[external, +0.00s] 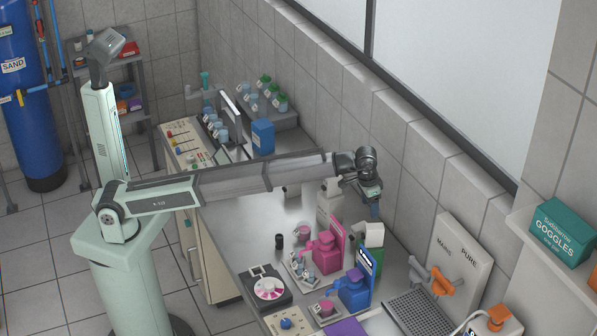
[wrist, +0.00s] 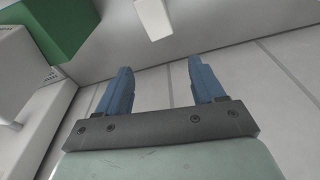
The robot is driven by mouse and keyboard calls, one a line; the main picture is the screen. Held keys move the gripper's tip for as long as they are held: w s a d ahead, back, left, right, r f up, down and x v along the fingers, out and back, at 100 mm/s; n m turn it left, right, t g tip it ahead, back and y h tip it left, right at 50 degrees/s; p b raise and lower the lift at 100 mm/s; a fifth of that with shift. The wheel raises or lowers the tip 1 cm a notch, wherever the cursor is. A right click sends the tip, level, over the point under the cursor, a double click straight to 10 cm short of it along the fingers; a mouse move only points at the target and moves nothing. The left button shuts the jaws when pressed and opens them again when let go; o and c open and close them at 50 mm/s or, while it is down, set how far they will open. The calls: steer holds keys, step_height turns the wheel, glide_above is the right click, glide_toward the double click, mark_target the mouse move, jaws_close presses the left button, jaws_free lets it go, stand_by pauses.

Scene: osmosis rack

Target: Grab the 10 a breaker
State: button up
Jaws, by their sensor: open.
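I cannot pick out the 10 A breaker for sure; no rating label is readable in either view. My gripper (external: 374,208) hangs at the end of the outstretched arm, over the back of the bench near the tiled wall. In the wrist view my gripper (wrist: 161,88) shows two blue fingers apart with nothing between them. A small white block (wrist: 154,17) lies beyond the fingertips, cut off by the top edge; I cannot tell what it is. A green block (wrist: 52,28) and a white housing (wrist: 20,75) are to the left.
Pink (external: 326,255) and blue (external: 354,292) pump-like units stand on the bench below my gripper. A white box (external: 374,235) is close under it. The bench left of the pink unit (external: 240,215) is fairly clear.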

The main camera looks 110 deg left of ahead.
mark_target(362, 226)
steer(key=shift+s+d+n+g+h, duration=0.4)
steer(key=shift+s+d+n+g, duration=0.15)
steer(key=shift+d+n, duration=0.25)
steer(key=shift+s+d+f+n, duration=0.1)
steer(key=shift+s+n, duration=0.25)
steer(key=shift+n, duration=0.05)
step_height(362, 226, down, 9)
steer(key=shift+r, duration=0.2)
steer(key=shift+s+f, duration=0.15)
steer(key=shift+f, duration=1.15)
steer(key=shift+s+f, duration=0.1)
steer(key=shift+f, duration=1.2)
steer(key=c, duration=1.1)
